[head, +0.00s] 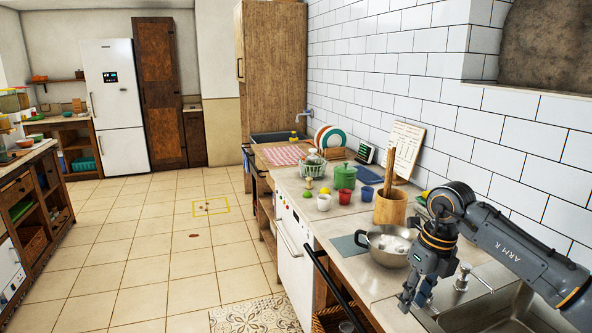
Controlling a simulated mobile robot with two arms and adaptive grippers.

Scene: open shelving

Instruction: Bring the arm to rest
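My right arm (520,245), marked "ARM R", comes in from the right edge over the counter. Its forearm bends at the wrist, and the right gripper (415,298) points down near the front edge of the counter by the sink. Its two dark fingers look spread apart, with nothing seen between them. It is in front of and to the right of a metal pot (384,246), and the wrist partly covers the pot's right side. My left gripper is not in view.
The sink (490,305) with a soap dispenser (462,277) lies beneath the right arm. A dark oven handle (335,283) juts from the front. The tiled floor (150,240) at left is mostly free.

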